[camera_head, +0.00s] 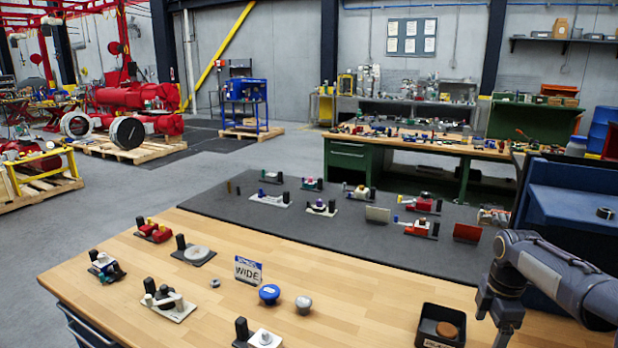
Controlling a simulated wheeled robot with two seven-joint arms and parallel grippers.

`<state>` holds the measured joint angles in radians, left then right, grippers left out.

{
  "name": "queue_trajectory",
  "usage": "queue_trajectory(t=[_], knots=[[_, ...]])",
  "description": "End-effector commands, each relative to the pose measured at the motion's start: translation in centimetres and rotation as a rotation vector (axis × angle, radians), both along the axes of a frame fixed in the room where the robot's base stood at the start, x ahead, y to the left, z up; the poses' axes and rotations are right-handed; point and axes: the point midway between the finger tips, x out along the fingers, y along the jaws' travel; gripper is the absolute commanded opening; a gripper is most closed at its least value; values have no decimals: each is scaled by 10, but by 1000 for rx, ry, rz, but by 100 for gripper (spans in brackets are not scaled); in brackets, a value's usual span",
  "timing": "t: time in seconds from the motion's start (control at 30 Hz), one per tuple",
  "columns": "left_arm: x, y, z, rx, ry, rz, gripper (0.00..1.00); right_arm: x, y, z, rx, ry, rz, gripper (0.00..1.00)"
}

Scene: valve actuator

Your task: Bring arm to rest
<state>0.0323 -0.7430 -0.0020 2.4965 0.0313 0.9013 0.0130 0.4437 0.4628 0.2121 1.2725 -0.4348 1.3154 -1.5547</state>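My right arm (550,270) comes in from the right edge of the head view. It bends at a dark joint, and a dark link (508,318) runs down from there out of the bottom edge. No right fingertips show, so what that gripper holds is hidden. The visible part of this arm hangs above the front right of the wooden bench (375,310), just right of a black open box (427,340) with a brown round piece (447,330) in it. My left arm and gripper are not in the picture.
Small valve fixtures stand on the bench, including a red one (154,230) and a white one (170,303). A "WIDE" sign (248,270), a blue knob (269,294) and a grey knob (304,304) stand mid-bench. A dark mat (340,238) holds several more fixtures. A blue cabinet (570,205) stands at right.

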Motion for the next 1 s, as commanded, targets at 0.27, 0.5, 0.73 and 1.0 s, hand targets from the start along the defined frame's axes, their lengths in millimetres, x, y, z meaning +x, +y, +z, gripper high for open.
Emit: queue_trajectory(t=[0.27,0.5,0.73,1.0], knots=[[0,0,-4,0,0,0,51,-28,31,27,23,-60,-167,80],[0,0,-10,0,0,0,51,-79,74,51,95,-137,-435,80],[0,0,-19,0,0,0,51,-173,140,50,306,-210,-904,80],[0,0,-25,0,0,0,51,-253,199,9,596,-155,-1364,80]])
